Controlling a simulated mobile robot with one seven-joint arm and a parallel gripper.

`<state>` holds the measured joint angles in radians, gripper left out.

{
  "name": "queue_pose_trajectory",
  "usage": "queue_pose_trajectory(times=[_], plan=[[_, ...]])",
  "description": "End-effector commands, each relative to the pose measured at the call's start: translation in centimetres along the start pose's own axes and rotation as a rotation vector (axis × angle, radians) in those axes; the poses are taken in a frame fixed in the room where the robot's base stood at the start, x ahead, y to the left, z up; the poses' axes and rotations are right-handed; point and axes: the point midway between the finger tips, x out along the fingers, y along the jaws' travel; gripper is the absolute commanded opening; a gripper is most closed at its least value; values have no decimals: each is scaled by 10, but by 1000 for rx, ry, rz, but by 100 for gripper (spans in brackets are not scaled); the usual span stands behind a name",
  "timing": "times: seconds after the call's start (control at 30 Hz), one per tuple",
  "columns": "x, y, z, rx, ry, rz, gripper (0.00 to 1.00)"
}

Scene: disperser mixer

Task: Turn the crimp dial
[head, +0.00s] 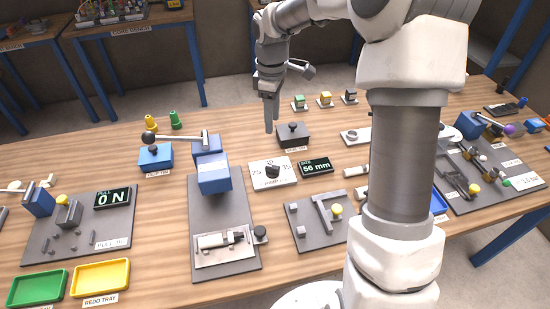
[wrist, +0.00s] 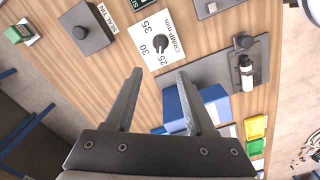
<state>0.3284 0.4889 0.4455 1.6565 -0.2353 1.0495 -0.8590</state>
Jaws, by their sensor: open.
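The crimp dial is a black knob (head: 272,172) on a white plate (head: 262,183) on the table, left of the size display. In the wrist view the knob (wrist: 160,43) sits on its plate with the marks 25, 30 and 35 and the label CRIMP mm. My gripper (head: 269,128) points down above the table, behind and above the dial in the head view. In the wrist view its two fingers (wrist: 160,74) are spread with nothing between them, and the knob shows beyond the fingertips, apart from them.
A dark box with a round knob (head: 293,134) stands just behind the dial. The display (head: 316,166) reading 56 mm is to its right. A blue press block (head: 213,175) on a grey base stands to its left. A grey fixture plate (head: 318,235) lies in front.

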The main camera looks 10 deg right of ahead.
Motion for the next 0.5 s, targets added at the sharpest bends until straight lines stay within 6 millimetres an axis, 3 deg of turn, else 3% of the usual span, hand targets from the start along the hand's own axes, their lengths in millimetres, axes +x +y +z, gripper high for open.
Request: queue_pose_trajectory(times=[0.17, 0.5], plan=[[26, -1, 0, 0, -2, -4, 55], [101, -1, 0, 0, -2, -5, 55]])
